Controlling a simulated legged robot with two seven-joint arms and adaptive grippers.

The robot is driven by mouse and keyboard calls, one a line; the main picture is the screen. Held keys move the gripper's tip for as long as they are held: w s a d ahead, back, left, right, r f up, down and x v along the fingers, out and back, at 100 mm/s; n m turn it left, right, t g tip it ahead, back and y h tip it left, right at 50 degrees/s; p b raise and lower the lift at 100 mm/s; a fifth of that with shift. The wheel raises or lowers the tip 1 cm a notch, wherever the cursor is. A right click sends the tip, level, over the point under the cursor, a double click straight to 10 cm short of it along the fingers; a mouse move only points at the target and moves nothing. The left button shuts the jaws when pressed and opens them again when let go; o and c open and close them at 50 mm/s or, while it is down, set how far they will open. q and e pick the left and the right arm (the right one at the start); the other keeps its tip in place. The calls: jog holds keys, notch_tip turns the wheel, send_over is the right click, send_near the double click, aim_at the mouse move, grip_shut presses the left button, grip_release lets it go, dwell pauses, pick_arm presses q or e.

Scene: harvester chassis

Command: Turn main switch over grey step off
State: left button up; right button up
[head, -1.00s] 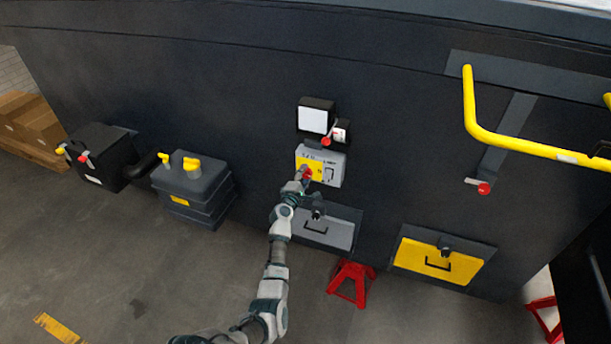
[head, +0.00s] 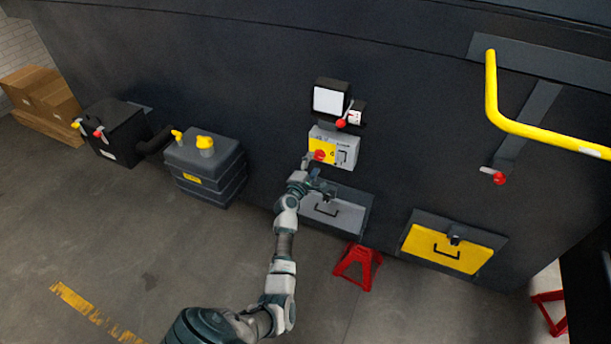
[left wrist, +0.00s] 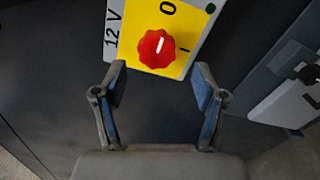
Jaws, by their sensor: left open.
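The main switch is a red knob (head: 320,156) on a yellow and grey panel (head: 347,143), above the grey step (head: 350,195). In the left wrist view the red knob (left wrist: 156,48) sits on a yellow plate (left wrist: 140,25) marked "12 V", "O" and "I". Its white mark points roughly at the "O". My left gripper (head: 318,173) is open and empty, just below the knob. In the left wrist view its fingers (left wrist: 160,75) are spread apart, with the knob ahead between and beyond the tips, apart from them. My right gripper is not in view.
A small red-handled lever (head: 341,122) sits above the panel beside a white-faced box (head: 328,100). A yellow step (head: 440,250) and yellow rail (head: 545,132) are to the right. A grey tank (head: 205,168) stands left, a red stand (head: 357,265) below.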

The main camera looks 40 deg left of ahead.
pick_arm(q)
jog(key=v, duration=0.8)
jog(key=shift+a+f, duration=0.1)
jog(key=shift+a, duration=0.05)
jog(key=s+d+f+m+g+h, duration=0.1)
jog(key=s+d+f+m+g, duration=0.3)
jog(key=f, duration=0.8)
jog(key=s+d+f+m+g+h, duration=0.1)
jog(key=s+d+f+m, duration=0.4)
jog(key=f, duration=0.7)
jog(key=s+d+f+m+g+h, duration=0.25)
jog(key=d+f, duration=0.35)
jog(key=f, duration=0.6)
jog(key=s+d+f+m+g, duration=0.3)
jog(key=s+f+m, duration=0.1)
jog(key=s+f, duration=0.6)
jog(key=s+d+f+m+g, duration=0.35)
jog(key=s+f, duration=0.35)
jog(key=s, duration=0.5)
jog(key=s+f+m+g, duration=0.1)
jog(key=s+f+m, duration=0.1)
jog(key=s, duration=0.9)
jog(key=s+f+m+g, duration=0.1)
jog(key=s+f+m, duration=0.2)
jog(key=s, duration=0.7)
jog(key=shift+s+d+f+m+g, duration=0.3)
jog(key=shift+s+f+m, duration=0.1)
jog(key=shift+m, duration=0.8)
